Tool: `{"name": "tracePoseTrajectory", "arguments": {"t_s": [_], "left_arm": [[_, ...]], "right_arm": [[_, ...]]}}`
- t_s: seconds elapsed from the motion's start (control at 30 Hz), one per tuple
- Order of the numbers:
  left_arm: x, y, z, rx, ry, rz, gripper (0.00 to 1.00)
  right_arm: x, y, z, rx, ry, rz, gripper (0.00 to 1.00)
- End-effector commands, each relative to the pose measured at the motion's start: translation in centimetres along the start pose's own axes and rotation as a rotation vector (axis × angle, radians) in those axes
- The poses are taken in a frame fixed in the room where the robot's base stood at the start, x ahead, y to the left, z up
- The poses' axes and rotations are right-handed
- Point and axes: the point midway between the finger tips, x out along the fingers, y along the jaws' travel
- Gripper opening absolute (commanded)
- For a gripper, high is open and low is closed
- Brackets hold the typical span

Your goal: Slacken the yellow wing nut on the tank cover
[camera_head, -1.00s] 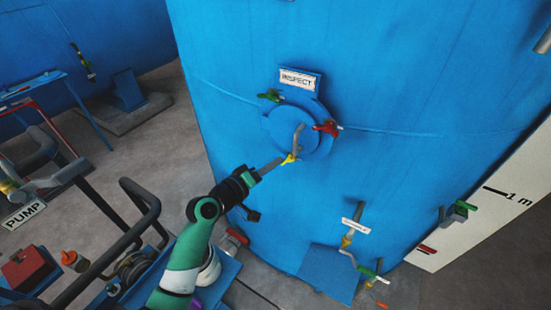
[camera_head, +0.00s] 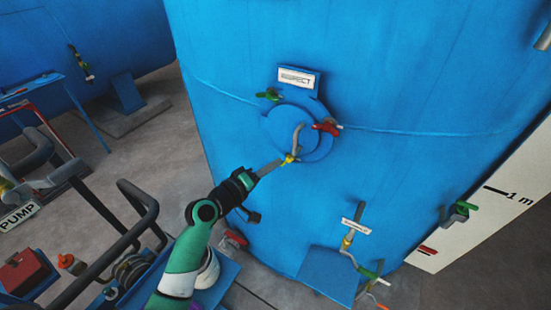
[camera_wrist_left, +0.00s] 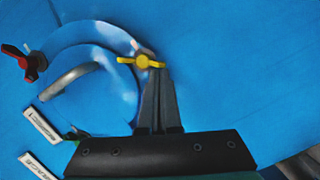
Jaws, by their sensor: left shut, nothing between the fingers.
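The yellow wing nut (camera_head: 289,159) sits at the lower edge of the round blue tank cover (camera_head: 283,128). In the left wrist view the wing nut (camera_wrist_left: 141,62) shows with its wings spread roughly level. My left gripper (camera_head: 279,162) is shut, with its fingertips at the wing nut. In the left wrist view the closed fingers (camera_wrist_left: 158,72) end at the nut's right wing, touching or very close; I cannot tell which. Nothing shows between the fingers. My right gripper is not in view.
A red wing nut (camera_head: 327,127) and a green wing nut (camera_head: 268,95) also sit on the cover's rim. A grey curved handle (camera_head: 298,138) stands out from the cover. An INSPECT sign (camera_head: 299,79) is above. Pipes and a labelled valve (camera_head: 347,242) are lower right.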

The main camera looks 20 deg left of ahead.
Motion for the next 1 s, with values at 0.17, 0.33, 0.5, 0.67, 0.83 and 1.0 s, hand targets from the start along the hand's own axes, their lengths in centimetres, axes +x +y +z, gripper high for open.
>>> {"name": "tracePoseTrajectory", "arguments": {"t_s": [0.17, 0.33, 0.5, 0.67, 0.83, 1.0], "left_arm": [[0.04, -0.11, 0.12, -0.02, -0.001, 0.005, 0.0], [0.06, -0.15, 0.18, -0.041, -0.002, 0.01, 0.0], [0.08, -0.18, 0.23, -0.06, -0.002, 0.015, 0.0], [0.09, -0.23, 0.27, -0.078, -0.002, 0.019, 0.0], [0.1, -0.27, 0.32, -0.097, -0.002, 0.024, 0.0], [0.11, -0.31, 0.37, -0.116, -0.002, 0.029, 0.0]], "right_arm": [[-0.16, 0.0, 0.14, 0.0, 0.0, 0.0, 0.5], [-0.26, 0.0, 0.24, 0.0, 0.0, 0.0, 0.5], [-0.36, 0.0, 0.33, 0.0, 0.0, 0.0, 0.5], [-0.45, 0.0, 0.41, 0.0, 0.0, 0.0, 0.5], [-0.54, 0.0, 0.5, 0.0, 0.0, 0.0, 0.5], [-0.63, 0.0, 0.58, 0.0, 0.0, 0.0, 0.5]]}}
